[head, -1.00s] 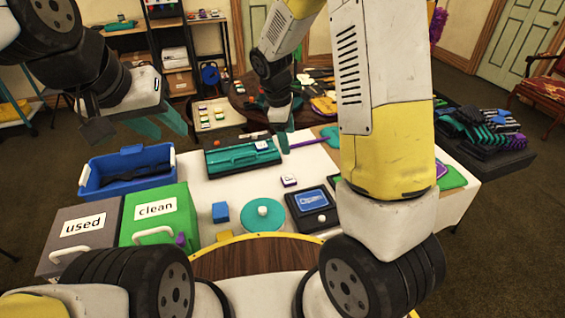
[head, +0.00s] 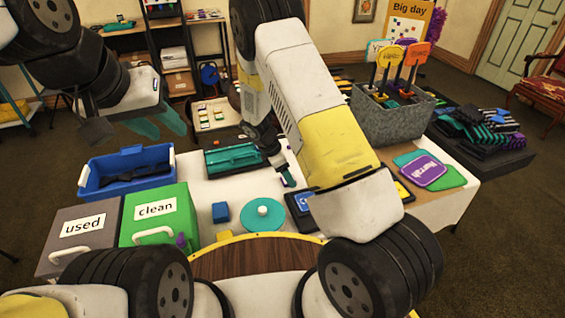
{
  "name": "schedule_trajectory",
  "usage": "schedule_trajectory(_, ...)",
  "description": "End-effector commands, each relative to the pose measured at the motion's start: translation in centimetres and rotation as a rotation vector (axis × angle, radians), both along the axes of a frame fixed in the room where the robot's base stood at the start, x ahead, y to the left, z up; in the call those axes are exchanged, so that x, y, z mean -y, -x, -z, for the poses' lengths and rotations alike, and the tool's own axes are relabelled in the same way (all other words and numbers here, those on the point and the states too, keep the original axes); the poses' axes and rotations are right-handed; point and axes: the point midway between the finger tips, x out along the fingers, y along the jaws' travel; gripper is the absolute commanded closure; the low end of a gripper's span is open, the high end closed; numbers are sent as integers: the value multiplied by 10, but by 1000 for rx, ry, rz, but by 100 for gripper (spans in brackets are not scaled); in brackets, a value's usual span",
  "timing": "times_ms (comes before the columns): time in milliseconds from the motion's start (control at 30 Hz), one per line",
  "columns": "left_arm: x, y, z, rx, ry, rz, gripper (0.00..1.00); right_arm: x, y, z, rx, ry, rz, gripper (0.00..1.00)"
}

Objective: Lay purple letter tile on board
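A small white and purple tile lay on the white table just left of the black board earlier; now my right gripper (head: 287,178) is right over that spot and mostly hides it. A speck of purple shows at its fingertips, but I cannot tell whether they hold the tile. The black board (head: 296,212) with a blue panel lies flat at the table's front, partly hidden by my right arm. My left gripper (head: 159,125) is open and empty above the blue tub, its teal fingers apart.
A teal disc (head: 262,215) and a blue block (head: 221,212) lie left of the board. A teal case (head: 234,158) is behind. Green "clean" (head: 157,210) and grey "used" (head: 82,228) boxes and a blue tub (head: 88,181) stand left; a grey bin (head: 388,124) stands right.

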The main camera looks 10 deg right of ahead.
Motion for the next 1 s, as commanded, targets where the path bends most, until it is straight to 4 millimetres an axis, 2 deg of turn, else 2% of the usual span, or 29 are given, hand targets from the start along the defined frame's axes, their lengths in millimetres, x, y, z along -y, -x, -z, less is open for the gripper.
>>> schedule_trajectory(100,0,0,0,0,0,0,64,5,-1,13,0,0,0,31)
schedule_trajectory(367,0,0,0,0,0,0,64,5,-2,15,2,-1,0,31)
schedule_trajectory(467,0,0,0,0,0,0,64,5,-2,15,1,-1,1,47)
schedule_trajectory(700,0,0,0,0,0,0,64,5,-2,15,1,-1,1,94)
schedule_trajectory(767,0,0,0,0,0,0,64,5,-2,15,1,-1,1,100)
schedule_trajectory(1000,0,0,0,0,0,0,64,5,-2,9,3,-3,1,100)
